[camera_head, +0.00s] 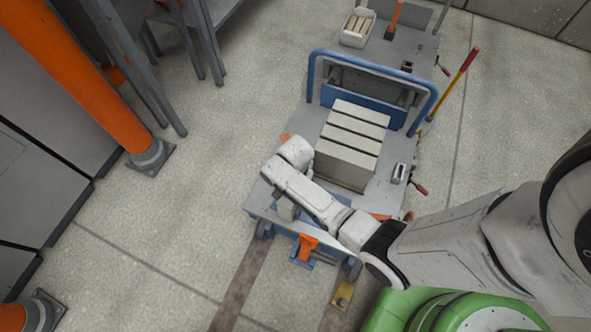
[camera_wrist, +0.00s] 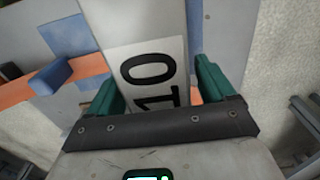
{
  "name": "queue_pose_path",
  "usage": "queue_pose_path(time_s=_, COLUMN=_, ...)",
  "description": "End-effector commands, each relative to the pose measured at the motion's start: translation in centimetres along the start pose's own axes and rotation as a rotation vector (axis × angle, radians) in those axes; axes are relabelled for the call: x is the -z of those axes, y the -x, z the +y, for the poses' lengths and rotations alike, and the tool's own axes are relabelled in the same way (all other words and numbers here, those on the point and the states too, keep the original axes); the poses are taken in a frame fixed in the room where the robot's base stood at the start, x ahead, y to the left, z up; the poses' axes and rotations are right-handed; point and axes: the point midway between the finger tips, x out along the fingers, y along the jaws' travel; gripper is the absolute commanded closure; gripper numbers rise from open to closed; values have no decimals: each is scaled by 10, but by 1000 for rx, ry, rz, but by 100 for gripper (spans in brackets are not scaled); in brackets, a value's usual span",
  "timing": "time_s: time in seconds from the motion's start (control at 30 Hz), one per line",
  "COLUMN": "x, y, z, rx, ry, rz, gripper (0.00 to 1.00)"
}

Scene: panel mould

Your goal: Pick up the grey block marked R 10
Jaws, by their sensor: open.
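In the wrist view a grey block (camera_wrist: 158,22) with a white label reading "10" stands between the two green fingers of my gripper (camera_wrist: 157,74). The rest of its label is hidden behind the dark gripper body, so no R shows. The fingers are open, one on each side of the block; whether either touches it I cannot tell. In the head view my arm reaches over the near left part of the cart (camera_head: 262,207), and its end hides most of the space below it.
A pale ribbed block stack (camera_head: 345,160) stands on the cart right beside my arm. A blue rail (camera_head: 372,62) rises behind it. A small metal item (camera_head: 399,172) lies at the cart's right edge. An orange clamp (camera_head: 307,243) is at the front. Open floor lies left.

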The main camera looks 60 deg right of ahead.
Motion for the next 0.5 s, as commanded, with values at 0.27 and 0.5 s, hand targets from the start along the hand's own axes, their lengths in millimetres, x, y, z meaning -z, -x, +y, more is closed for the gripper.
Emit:
queue_pose_path(time_s=0.27, x=0, y=-1, z=0, rx=0, ry=0, rz=0, gripper=21)
queue_pose_path(time_s=0.5, x=0, y=-1, z=0, rx=0, ry=0, rz=0, gripper=44)
